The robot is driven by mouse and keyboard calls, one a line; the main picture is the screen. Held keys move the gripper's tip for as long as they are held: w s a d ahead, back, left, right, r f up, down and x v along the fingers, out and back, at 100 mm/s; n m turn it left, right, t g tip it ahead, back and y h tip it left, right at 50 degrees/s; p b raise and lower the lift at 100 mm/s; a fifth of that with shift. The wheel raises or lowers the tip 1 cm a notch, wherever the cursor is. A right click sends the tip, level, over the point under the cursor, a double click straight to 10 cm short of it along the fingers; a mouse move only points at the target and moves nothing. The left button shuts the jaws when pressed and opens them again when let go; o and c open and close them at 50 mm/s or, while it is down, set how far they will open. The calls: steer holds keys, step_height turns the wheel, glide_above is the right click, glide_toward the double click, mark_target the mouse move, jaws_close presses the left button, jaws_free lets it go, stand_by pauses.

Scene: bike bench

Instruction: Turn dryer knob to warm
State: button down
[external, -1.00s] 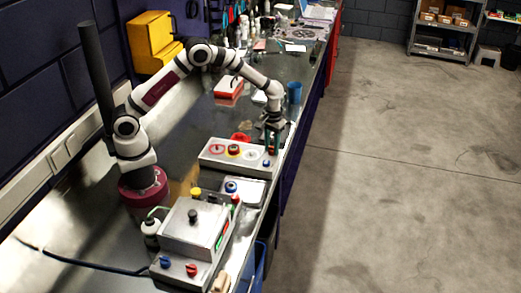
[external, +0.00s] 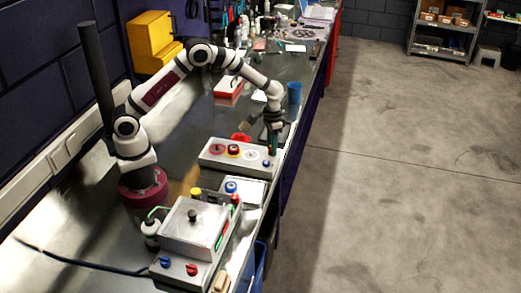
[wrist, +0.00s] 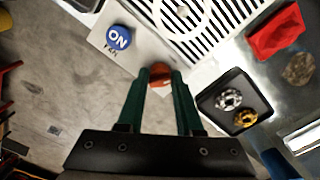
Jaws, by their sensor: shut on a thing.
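The dryer appears to be the long light-grey unit (external: 212,161) on the bench in the external view. An orange-red knob (wrist: 160,70) sits at the unit's edge between my green fingertips. My gripper (wrist: 161,78) is shut on this knob, and the fingers partly cover it. In the external view my gripper (external: 273,148) points down at the unit's right end. The knob's pointer and any warm mark cannot be made out.
A black tray (wrist: 209,103) with metal rings lies right of my fingers in the wrist view, near a red dish (wrist: 277,33). A blue cup (external: 294,93) stands behind my gripper. A grey control box (external: 190,226) stands nearer the camera. The bench edge is close.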

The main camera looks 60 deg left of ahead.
steer(key=shift+m, duration=2.1)
steer(key=c, duration=0.6)
jaws_free()
step_height(320, 180, up, 16)
steer(key=shift+f, duration=0.1)
